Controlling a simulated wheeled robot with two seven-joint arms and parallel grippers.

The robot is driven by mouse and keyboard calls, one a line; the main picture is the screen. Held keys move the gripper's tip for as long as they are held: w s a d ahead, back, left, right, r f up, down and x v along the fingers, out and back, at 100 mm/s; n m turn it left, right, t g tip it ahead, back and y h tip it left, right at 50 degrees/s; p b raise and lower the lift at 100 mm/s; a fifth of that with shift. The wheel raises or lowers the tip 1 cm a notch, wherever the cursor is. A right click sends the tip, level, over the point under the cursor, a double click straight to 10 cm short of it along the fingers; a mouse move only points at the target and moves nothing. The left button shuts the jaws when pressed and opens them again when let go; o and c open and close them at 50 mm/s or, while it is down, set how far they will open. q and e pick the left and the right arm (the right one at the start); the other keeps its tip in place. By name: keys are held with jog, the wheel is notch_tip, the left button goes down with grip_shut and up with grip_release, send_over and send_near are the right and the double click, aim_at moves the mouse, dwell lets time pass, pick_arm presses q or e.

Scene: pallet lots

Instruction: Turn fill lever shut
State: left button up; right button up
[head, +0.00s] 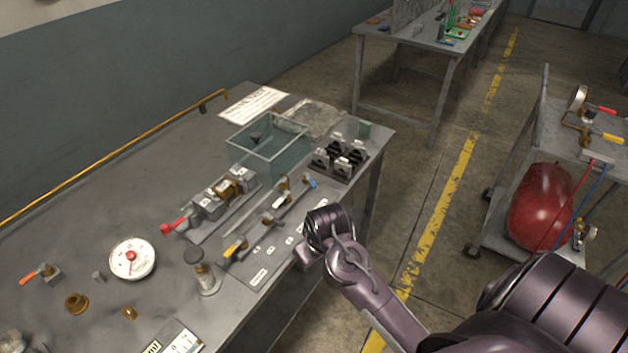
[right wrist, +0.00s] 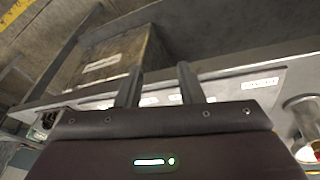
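Several small valves with coloured levers stand on the grey bench. A yellow lever (head: 236,246) is on the front panel, and a blue lever (head: 310,182) is farther back on it. A red lever (head: 174,227) sticks out from a brass and grey valve block (head: 222,193). The labels are too small to read, so I cannot tell which is the fill lever. My right gripper is at the bench's front edge, to the right of the yellow lever. In the right wrist view its fingers (right wrist: 159,80) are apart and empty, near a labelled strip. My left gripper is out of view.
A clear open tank (head: 268,152) and a rack of black parts (head: 340,160) stand at the back. A dial gauge (head: 132,259) and an orange lever (head: 35,273) are at left. A cart (head: 566,125) with a red tank (head: 541,206) stands at right.

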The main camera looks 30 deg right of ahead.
aim_at(312, 183)
jog(key=w+d+r+m, duration=0.1)
jog(key=w+d+r, duration=0.4)
jog(key=w, duration=0.3)
jog(key=w+d+r+m, duration=0.2)
jog(key=w+d+r, duration=0.3)
jog(key=w+d, duration=0.15)
jog(key=shift+t+y, duration=0.3)
jog(key=shift+t, duration=0.1)
jog(key=x, duration=0.7)
jog(key=shift+w+a+f+b, duration=0.25)
jog(key=shift+w+a+b, duration=0.1)
jog(key=shift+w+b, duration=0.05)
grip_shut()
